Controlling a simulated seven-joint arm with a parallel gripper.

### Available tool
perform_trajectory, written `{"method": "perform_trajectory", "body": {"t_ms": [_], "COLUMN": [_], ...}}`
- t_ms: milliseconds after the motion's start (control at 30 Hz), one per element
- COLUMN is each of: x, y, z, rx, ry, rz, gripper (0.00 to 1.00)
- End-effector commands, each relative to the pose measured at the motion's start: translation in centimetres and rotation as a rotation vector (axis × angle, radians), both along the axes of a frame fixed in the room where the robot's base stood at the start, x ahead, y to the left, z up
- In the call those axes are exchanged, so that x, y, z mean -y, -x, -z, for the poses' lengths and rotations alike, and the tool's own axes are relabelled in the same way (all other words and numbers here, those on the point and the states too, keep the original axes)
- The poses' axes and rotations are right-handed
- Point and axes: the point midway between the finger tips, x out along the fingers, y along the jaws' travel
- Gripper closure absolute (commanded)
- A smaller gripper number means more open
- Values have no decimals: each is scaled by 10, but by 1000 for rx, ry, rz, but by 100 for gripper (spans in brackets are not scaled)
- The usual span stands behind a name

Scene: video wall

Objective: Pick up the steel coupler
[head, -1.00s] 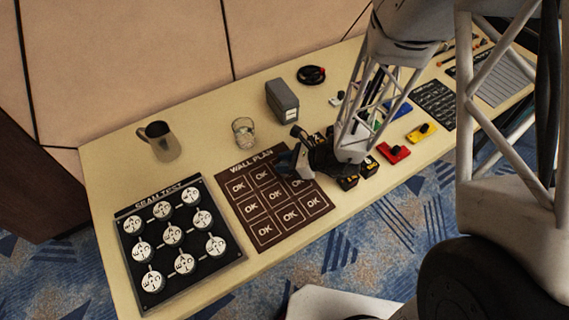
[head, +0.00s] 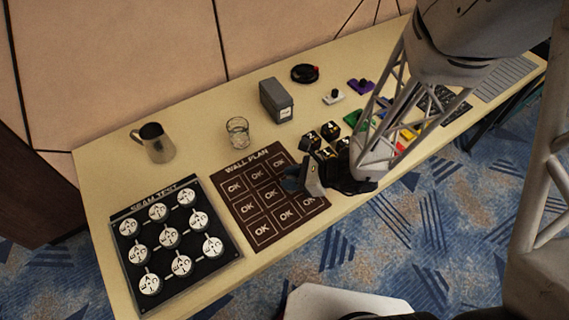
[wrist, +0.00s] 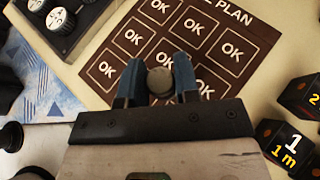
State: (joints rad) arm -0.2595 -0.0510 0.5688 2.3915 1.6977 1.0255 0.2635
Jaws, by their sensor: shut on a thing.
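My gripper (head: 292,184) is over the right part of the brown WALL PLAN mat (head: 243,215), which has several OK squares. In the wrist view its two blue fingers (wrist: 157,82) are closed around a small round grey metal piece, the steel coupler (wrist: 160,80). Its rounded end shows between the fingertips, and the rest is hidden by the gripper. In the head view I cannot make out the coupler. I cannot tell whether it is clear of the mat.
Black numbered cubes (head: 310,141) stand just beyond my gripper. A black SEAM TEST board (head: 190,250) with white round pieces lies left of the mat. A metal mug (head: 157,143), a glass (head: 238,133) and a grey box (head: 277,100) stand behind. The table's front edge is close.

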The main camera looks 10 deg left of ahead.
Motion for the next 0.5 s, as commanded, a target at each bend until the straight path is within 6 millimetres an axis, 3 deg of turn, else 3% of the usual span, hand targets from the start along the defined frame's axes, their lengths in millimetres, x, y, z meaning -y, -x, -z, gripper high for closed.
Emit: {"method": "perform_trajectory", "body": {"t_ms": [200,500], "x": [20,36], "y": [30,55], "z": [-4,-7], "rx": [0,1], "ry": [0,-1], "rz": [2,2], "gripper": [94,94]}}
